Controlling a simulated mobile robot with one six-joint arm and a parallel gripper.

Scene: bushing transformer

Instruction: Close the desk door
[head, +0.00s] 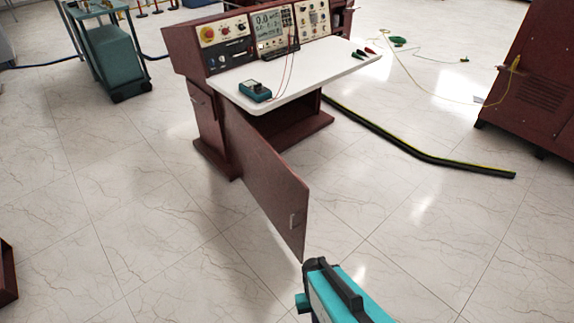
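The desk (190,115) is dark red with a white top and an instrument panel at its back. Its door (268,185) is a dark red panel that stands open, swung out from the desk's left side toward me. A small light handle (292,221) is near the door's free end. The desk's lower compartment (290,128) is open to view. My gripper (316,264) seems to be the black end of the teal part at the bottom, just below the door's free corner in the picture. Its fingers cannot be made out, and contact with the door cannot be told.
A small teal meter (255,90) with red leads lies on the desk top. A black cable duct (420,155) runs along the floor at the right. A dark red cabinet (535,90) stands at the right, a teal cart (110,60) at upper left. Tiled floor left of the door is clear.

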